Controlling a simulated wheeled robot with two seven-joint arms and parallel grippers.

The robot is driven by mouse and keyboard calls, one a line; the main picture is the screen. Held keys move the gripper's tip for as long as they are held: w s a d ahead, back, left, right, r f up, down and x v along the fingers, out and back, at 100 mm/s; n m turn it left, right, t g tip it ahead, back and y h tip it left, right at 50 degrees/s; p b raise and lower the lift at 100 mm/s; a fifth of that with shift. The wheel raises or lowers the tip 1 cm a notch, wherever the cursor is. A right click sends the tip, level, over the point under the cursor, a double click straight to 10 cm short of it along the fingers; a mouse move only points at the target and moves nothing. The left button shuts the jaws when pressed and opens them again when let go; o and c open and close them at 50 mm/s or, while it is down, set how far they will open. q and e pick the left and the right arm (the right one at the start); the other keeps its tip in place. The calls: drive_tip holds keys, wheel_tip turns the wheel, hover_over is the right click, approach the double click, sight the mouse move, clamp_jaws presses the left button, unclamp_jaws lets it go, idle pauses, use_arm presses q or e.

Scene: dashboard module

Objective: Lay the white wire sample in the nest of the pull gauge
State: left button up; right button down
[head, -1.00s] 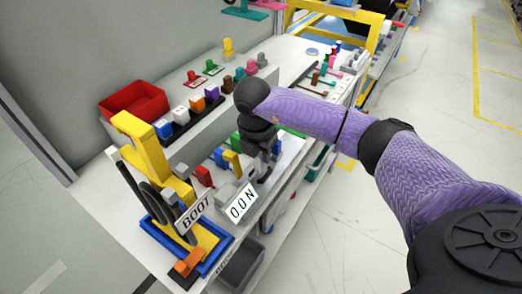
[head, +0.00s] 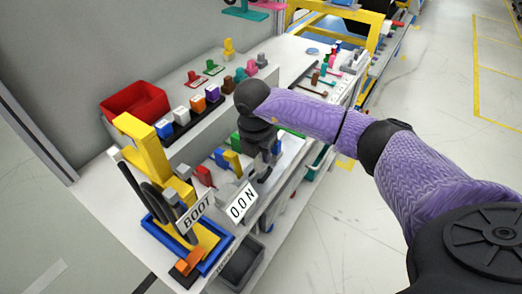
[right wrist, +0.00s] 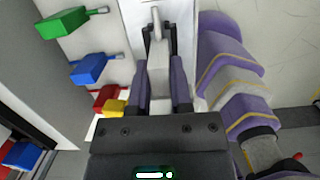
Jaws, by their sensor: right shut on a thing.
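My right gripper (head: 262,165) points down over the front strip of the bench, behind the pull gauge's "0.0 N" display (head: 241,202). In the right wrist view its fingers (right wrist: 160,45) are closed on the sides of a pale block with a grey tip (right wrist: 156,20), which I take as the white wire sample. In the head view the sample is hidden by the gripper. I cannot make out the gauge's nest, nor whether the sample touches anything below. My left gripper is not in view.
A yellow press (head: 150,160) marked "BOOT" stands at the near left. A red bin (head: 134,101) sits behind.

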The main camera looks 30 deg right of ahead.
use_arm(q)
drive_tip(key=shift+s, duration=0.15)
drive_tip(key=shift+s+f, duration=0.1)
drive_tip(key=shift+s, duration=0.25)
use_arm(e)
drive_tip(key=shift+f, duration=0.2)
use_arm(q)
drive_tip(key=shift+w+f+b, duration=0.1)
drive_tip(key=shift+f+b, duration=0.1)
drive_tip(key=shift+b, duration=0.15)
use_arm(e)
drive_tip(key=shift+f, duration=0.35)
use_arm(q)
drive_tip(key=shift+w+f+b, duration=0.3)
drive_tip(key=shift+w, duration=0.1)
use_arm(e)
drive_tip(key=shift+f, duration=0.4)
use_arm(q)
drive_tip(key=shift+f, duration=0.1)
use_arm(e)
drive_tip(key=shift+f, duration=0.2)
drive_tip(key=c, duration=0.6)
unclamp_jaws()
drive_tip(key=shift+c, duration=0.2)
drive_tip(key=shift+o, duration=0.9)
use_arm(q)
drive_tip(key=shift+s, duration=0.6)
